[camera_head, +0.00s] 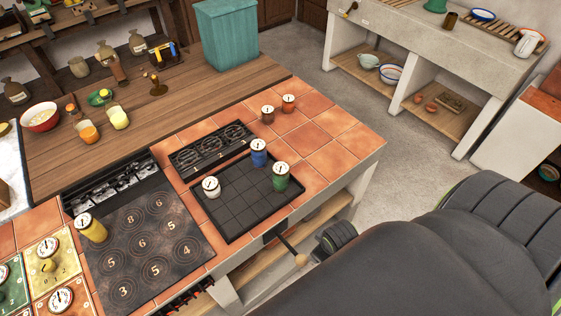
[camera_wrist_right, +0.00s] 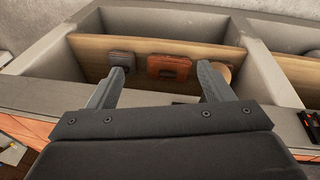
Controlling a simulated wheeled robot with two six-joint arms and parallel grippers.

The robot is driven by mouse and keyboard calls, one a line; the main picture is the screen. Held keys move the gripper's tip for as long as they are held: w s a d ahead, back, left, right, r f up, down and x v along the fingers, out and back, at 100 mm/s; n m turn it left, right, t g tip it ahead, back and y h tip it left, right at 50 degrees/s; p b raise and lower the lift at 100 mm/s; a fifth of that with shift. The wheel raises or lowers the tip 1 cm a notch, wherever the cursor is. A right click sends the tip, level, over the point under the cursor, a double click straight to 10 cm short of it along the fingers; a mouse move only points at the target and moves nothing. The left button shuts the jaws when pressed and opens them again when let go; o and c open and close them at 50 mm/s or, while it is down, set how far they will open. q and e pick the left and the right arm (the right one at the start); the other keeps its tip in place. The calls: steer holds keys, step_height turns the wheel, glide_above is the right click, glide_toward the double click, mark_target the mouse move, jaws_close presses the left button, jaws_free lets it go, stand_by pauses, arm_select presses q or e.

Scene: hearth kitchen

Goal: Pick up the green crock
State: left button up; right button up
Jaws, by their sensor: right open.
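The green crock (camera_head: 281,178) is a small upright jar with a white dial-like lid. It stands near the right edge of the black gridded tray (camera_head: 235,230) on the tiled counter, in the head view. My right gripper (camera_wrist_right: 162,72) is open and empty in the right wrist view, facing a shelf below a counter top. The green crock does not show in that view. My left gripper is in neither view.
The tiles right of the tray (camera_head: 335,150) are clear. A wooden-knobbed handle (camera_head: 299,260) juts from the counter front.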

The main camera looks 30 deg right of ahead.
step_height(320, 180, up, 7)
steer(key=w+n+p, duration=0.1)
steer(key=w, duration=0.1)
step_height(320, 180, up, 19)
steer(key=n+g+y+p, duration=0.1)
steer(key=n+g+p, duration=0.15)
steer(key=n, duration=2.15)
glide_above(281, 168)
step_height(281, 168, down, 12)
steer(key=b, duration=1.2)
steer(key=shift+w+a+f, duration=0.1)
steer(key=shift+w+f, duration=0.05)
steer(key=shift+f, duration=0.05)
steer(key=shift+f+b, duration=0.7)
steer(key=shift+f, duration=0.05)
steer(key=shift+f+p, duration=0.3)
steer(key=shift+p, duration=0.1)
steer(key=shift+f, duration=1.5)
steer(key=shift+c, duration=0.3)
